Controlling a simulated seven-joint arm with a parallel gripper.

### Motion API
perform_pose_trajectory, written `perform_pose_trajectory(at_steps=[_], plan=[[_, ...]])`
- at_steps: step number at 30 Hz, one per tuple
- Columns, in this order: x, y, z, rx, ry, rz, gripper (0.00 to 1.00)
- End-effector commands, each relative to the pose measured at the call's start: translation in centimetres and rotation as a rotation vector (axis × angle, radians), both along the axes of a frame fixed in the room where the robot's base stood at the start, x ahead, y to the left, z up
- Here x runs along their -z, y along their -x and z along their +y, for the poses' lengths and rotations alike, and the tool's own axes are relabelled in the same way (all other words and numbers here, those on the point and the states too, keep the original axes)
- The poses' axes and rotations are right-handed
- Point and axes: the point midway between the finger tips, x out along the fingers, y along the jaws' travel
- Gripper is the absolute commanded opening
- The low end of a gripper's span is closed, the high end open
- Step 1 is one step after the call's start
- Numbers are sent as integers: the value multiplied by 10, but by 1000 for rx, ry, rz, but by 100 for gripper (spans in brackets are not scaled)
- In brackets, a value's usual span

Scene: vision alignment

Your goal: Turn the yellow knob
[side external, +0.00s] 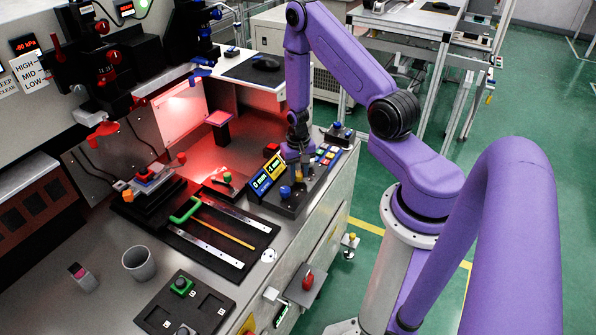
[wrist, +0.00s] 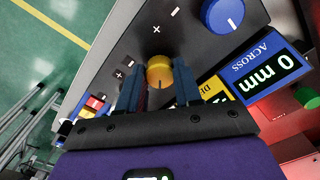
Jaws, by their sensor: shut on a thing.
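The yellow knob (wrist: 159,70) sits on a dark control panel (wrist: 190,22), between the two fingers of my gripper (wrist: 158,80) in the wrist view. My gripper is shut on it, with one finger on either side. In the side external view my gripper (side external: 297,158) points down at the panel and mostly hides the yellow knob. Plus and minus marks are printed around the knob. A yellow display (wrist: 213,88) stands beside it, its text partly hidden by a finger.
A blue knob (wrist: 224,14) is close by, in front of a blue display reading "ACROSS 0 mm" (wrist: 268,70). It also shows in the side external view (side external: 285,191). Coloured buttons (side external: 326,154) lie right of my gripper. A green-handled fixture (side external: 186,210) and a grey cup (side external: 138,262) are farther left.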

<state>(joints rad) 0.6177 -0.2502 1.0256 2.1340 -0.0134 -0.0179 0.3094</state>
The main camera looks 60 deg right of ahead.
Motion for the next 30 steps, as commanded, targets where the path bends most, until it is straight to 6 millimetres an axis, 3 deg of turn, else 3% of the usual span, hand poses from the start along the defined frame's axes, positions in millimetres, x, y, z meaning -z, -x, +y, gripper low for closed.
perform_pose_trajectory(at_steps=[9,19,20,21,22,30], plan=[[0,0,0,-197,0,0,3],[-1,0,0,-206,1,-1,3],[-1,0,0,-206,1,-1,40],[-1,0,0,-206,1,-1,53],[-1,0,0,-206,1,-1,59],[0,0,0,-205,0,0,59]])
